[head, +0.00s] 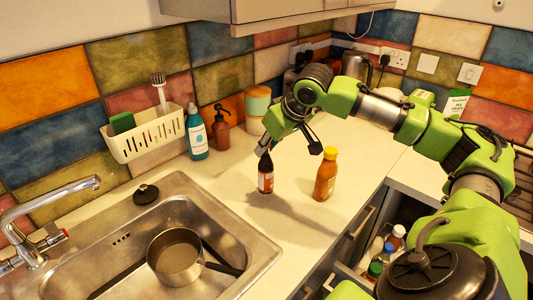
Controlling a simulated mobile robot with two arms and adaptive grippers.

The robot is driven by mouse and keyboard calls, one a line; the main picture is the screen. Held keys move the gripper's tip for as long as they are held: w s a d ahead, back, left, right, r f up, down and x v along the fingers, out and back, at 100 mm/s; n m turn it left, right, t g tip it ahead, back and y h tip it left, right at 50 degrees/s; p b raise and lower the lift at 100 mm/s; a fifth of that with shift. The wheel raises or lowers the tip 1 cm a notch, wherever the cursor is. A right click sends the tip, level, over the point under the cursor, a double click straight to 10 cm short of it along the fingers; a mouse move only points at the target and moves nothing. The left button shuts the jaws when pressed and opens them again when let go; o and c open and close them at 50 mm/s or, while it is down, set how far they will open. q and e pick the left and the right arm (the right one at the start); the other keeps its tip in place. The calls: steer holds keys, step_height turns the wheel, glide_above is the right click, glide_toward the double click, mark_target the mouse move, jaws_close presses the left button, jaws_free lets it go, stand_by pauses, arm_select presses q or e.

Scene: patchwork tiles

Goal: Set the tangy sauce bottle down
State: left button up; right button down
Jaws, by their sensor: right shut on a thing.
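A dark bottle with a red label (266,177) is upright at the counter, right of the sink; I take it as the tangy sauce bottle, though its label is too small to read. My right gripper (266,146) comes down over it and is shut on its top. The gripper partly hides the bottle's neck. Its base is at or very close to the counter; I cannot tell if it touches. My left gripper is not in view.
An orange bottle with a yellow cap (326,177) stands close by on the right. The sink (255,246) with a pan (174,257) is at left. A soap bottle (196,134) and rack (148,136) are behind. An open drawer with several bottles (376,269) is at the front right.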

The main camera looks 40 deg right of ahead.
step_height(320, 180, down, 3)
steer(key=shift+r, duration=0.15)
steer(key=shift+s, duration=0.1)
steer(key=c, duration=1.9)
jaws_free()
steer(key=b+v, duration=0.1)
steer(key=v, duration=1.1)
steer(key=shift+r, duration=0.1)
